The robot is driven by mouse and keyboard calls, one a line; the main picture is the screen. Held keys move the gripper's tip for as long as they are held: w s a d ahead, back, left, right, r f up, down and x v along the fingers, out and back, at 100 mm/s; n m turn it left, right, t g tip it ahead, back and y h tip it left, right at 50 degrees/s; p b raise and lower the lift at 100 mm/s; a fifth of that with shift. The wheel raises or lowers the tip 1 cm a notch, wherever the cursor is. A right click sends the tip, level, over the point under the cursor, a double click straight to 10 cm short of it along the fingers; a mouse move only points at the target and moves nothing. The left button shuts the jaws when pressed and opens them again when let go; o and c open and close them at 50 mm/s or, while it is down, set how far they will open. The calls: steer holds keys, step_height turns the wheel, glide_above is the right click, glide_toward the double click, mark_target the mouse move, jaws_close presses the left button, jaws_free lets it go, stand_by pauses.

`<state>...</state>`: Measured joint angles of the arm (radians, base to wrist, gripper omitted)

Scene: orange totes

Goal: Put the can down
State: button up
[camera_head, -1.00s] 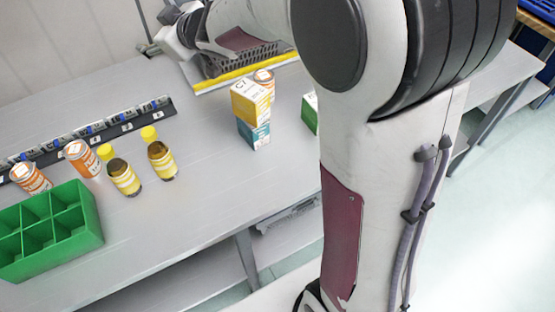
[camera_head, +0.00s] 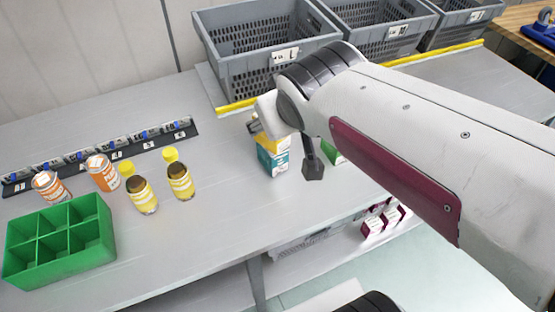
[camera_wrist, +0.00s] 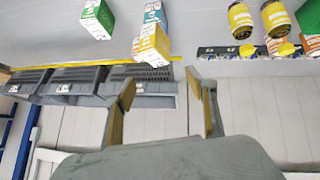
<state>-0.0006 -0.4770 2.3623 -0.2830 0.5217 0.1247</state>
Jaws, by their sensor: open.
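Two orange-and-white cans (camera_head: 50,186) (camera_head: 102,172) stand at the left of the grey table, behind the green divided crate (camera_head: 60,240). One orange can shows at the right edge in the wrist view (camera_wrist: 311,43). My gripper (camera_head: 284,150) is open, in front of the stacked yellow and teal boxes (camera_head: 273,158) in the head view. In the wrist view my gripper (camera_wrist: 160,84) has its two fingers spread with nothing between them. The orange can that stood behind the boxes is not visible in the head view now.
Two yellow jars (camera_head: 141,195) (camera_head: 180,182) stand right of the orange cans. A dark numbered strip (camera_head: 95,157) runs behind them. Grey totes (camera_head: 268,38) line the back beyond a yellow edge. A green box (camera_wrist: 98,18) is near the stack. The table's middle is clear.

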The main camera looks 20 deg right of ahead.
steer(key=s+a+f+g+y, duration=0.1)
steer(key=s+a+f, duration=0.1)
steer(key=s, duration=0.5)
steer(key=s+a+f+g, duration=0.1)
steer(key=s+f+g, duration=0.1)
steer(key=s, duration=0.5)
steer(key=shift+a+f+m+y, duration=0.35)
steer(key=shift+f+m+y, duration=0.05)
steer(key=shift+f, duration=0.1)
steer(key=shift+o, duration=0.6)
stand_by(0.3)
steer(key=w+d+f+t+h, duration=0.1)
steer(key=w+d+t+h, duration=0.1)
steer(key=w+d, duration=0.8)
steer(key=w+d+t+h, duration=0.15)
steer(key=w+d, duration=0.35)
steer(key=w, duration=0.8)
steer(key=w+d+f+n+t+y, duration=0.1)
steer(key=w+d+f+t+y, duration=0.1)
steer(key=w+f, duration=0.3)
steer(key=w+d+f+n+t+y, duration=0.1)
steer(key=w+f+y, duration=0.3)
steer(key=f, duration=0.4)
steer(key=shift+w+d+t, duration=0.35)
steer(key=shift+d+t, duration=0.3)
steer(key=shift+t, duration=0.2)
